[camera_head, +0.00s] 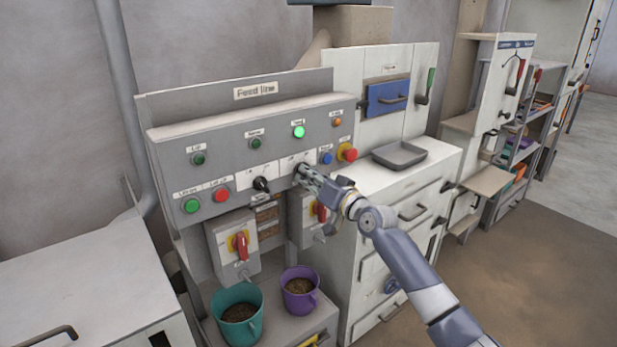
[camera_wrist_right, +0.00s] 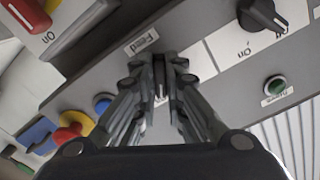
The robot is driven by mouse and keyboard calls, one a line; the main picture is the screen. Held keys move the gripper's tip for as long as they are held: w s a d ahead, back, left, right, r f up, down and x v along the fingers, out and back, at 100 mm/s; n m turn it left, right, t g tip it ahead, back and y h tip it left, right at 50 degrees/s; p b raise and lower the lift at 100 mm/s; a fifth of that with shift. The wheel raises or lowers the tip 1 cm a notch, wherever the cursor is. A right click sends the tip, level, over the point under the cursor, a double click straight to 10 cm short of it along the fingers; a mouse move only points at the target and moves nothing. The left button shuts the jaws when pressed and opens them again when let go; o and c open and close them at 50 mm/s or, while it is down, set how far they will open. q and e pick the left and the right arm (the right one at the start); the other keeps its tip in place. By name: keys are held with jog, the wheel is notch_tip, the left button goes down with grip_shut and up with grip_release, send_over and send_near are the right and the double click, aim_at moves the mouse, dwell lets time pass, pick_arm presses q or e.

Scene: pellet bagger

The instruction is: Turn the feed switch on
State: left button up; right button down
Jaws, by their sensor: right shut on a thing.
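The feed switch is a black rotary knob on a white plate on the grey control panel (camera_head: 225,165) headed "Feed line". In the right wrist view a "Feed" label (camera_wrist_right: 142,41) lies beside it, and the knob (camera_wrist_right: 160,88) shows between the fingertips. My right gripper (camera_head: 306,174) is at the panel, its fingers closed around that knob; it also shows in the right wrist view (camera_wrist_right: 160,80). The fingers hide much of the knob, so its exact position is hard to tell. A green lamp (camera_head: 299,132) above glows brightly. My left gripper is not in view.
Another black rotary knob (camera_head: 261,184) is to the left on the panel. Close on the right are a blue button (camera_head: 326,158) and a red emergency button (camera_head: 347,152). Below stand a red-handled switch box (camera_head: 222,246), a teal bucket (camera_head: 238,312) and a purple bucket (camera_head: 299,290).

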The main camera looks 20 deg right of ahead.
dwell(0.5)
jog(key=c, duration=1.7)
grip_release()
jog(key=shift+o, duration=0.2)
jog(key=v, duration=1.2)
